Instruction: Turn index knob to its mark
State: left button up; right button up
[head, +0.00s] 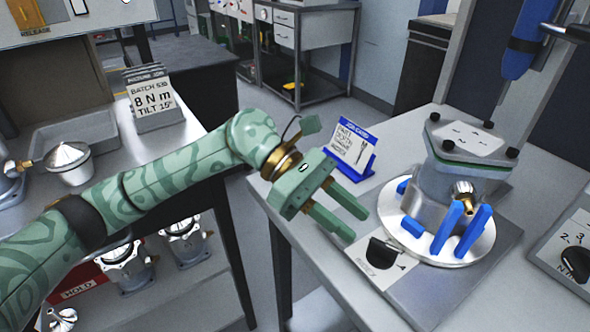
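A black half-round knob (384,253) sits on a pale marked plate at the front left of the fixture base on the right bench. Its label is too small to read. Another black knob (577,264) sits on a numbered panel at the right edge; I cannot tell which one is called the index knob. My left gripper (357,225) is open and empty, its two green fingers apart, up and left of the half-round knob and not touching it. My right gripper is not in view.
A grey housing (438,187) with a bolted top stands on a round turntable (408,233) with blue posts. A blue-framed card (350,146) stands behind my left gripper. A blue tool (521,45) hangs above. Housings and a sign (153,98) are on the left bench.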

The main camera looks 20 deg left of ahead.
pick_arm(q)
jog(key=v, duration=1)
jog(key=shift+a+p, duration=0.3)
jog(key=shift+a, duration=0.05)
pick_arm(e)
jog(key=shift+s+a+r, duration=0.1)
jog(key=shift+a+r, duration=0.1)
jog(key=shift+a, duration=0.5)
pick_arm(q)
jog(key=shift+w+r, duration=0.1)
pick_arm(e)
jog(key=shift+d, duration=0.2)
